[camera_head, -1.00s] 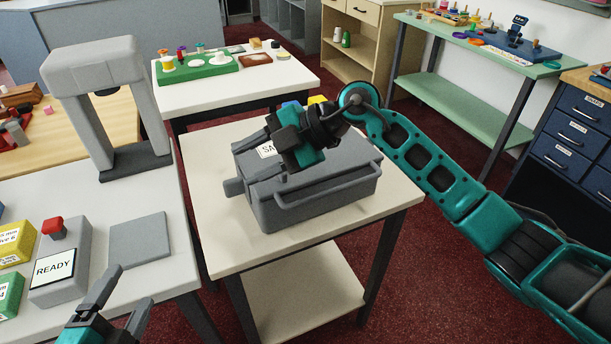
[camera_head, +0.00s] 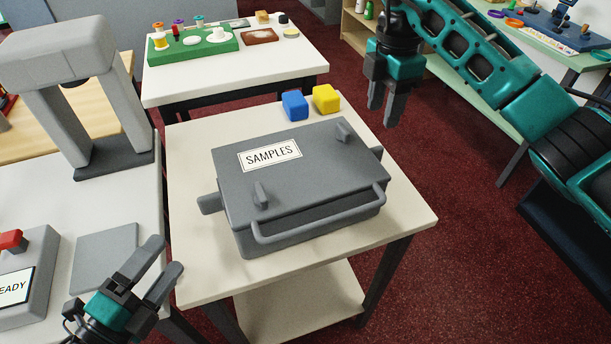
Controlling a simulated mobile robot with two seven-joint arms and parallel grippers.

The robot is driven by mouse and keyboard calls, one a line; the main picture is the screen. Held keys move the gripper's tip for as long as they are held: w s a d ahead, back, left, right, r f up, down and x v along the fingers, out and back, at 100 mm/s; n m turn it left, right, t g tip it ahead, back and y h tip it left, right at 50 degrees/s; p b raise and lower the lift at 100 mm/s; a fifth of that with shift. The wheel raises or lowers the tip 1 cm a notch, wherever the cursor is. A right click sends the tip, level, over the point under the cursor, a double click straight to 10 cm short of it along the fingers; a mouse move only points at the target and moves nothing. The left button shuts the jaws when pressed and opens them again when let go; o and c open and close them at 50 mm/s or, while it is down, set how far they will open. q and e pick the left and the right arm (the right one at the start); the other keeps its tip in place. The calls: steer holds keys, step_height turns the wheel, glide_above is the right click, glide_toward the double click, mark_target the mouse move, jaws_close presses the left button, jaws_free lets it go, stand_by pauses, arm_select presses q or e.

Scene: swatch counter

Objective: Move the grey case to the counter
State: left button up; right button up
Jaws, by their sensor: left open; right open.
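The grey case (camera_head: 325,172) lies flat with its lid closed on a small white-topped table (camera_head: 410,207). Its lid bears a SAMPLES label, and a bar handle (camera_head: 325,222) runs along the front. My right gripper (camera_head: 383,112) is open and empty, pointing down above and behind the case's right back corner, apart from it. My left gripper (camera_head: 168,268) is open and empty at the lower left, left of the case's front. I cannot tell for certain which surface is the counter; a light grey top (camera_head: 125,212) stands at the left.
A blue block (camera_head: 295,106) and a yellow block (camera_head: 326,99) sit behind the case. The plate's top is bare.

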mark_target(203, 209)
arm_select(q)
steer(key=shift+s+a, duration=0.1)
arm_select(e)
steer(key=shift+s+a+r, duration=0.1)
steer(key=shift+s, duration=0.1)
arm_select(q)
steer(key=x, duration=1.3)
arm_select(e)
step_height(203, 209, down, 13)
arm_select(q)
steer(key=c, duration=0.9)
arm_select(e)
jaws_close()
arm_select(q)
jaws_close()
steer(key=shift+r, duration=0.1)
arm_select(e)
steer(key=shift+w+r, duration=0.1)
steer(key=shift+r, duration=0.05)
